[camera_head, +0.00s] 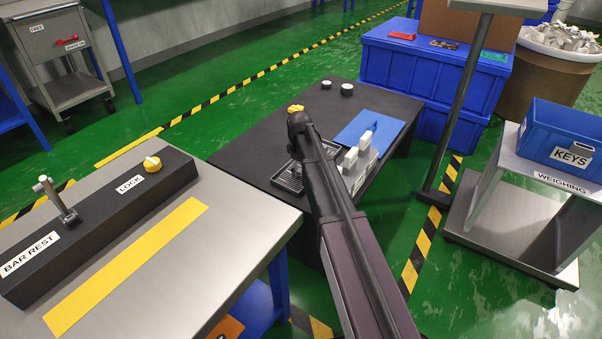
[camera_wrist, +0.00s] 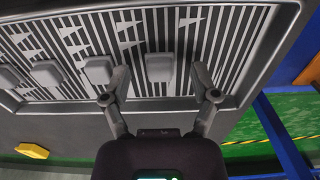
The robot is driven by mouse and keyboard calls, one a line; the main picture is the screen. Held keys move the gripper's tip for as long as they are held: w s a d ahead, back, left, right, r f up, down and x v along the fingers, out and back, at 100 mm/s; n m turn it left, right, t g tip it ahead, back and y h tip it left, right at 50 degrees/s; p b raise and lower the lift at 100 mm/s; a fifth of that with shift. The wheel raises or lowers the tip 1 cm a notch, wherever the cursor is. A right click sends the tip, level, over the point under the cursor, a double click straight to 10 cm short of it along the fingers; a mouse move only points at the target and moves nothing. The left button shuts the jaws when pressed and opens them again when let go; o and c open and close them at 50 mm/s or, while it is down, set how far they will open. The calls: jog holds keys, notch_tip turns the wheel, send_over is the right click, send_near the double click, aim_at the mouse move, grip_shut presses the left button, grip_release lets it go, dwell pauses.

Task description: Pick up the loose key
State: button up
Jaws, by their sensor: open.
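In the wrist view several grey rounded blocks stand in a row on a striped plate (camera_wrist: 222,45) with a dark frame. One grey block (camera_wrist: 159,67) lies between the spread fingertips of my gripper (camera_wrist: 161,76). The fingers are open, one on each side of it, and no grip shows. I cannot tell the height gap, or which block is the loose key. In the head view my arm crosses the dark table (camera_head: 240,150) and hides part of it; the fingers are not clear there. A dark ribbed tray (camera_head: 288,179) shows beside the arm.
White upright blocks (camera_head: 366,141) stand right of my arm near a blue mat (camera_head: 372,127). A blue bin labelled KEYS (camera_head: 565,140) sits on the weighing cart (camera_head: 530,167). A grey post (camera_head: 460,105) rises behind. A steel bench (camera_head: 190,240) with a bar rest (camera_head: 100,220) is at left.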

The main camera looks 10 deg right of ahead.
aim_at(300, 170)
jog(key=c, duration=0.8)
jog(key=shift+r, duration=0.15)
notch_tip(300, 170, up, 10)
jog(key=p, duration=1)
jog(key=shift+d, duration=0.1)
dwell(0.6)
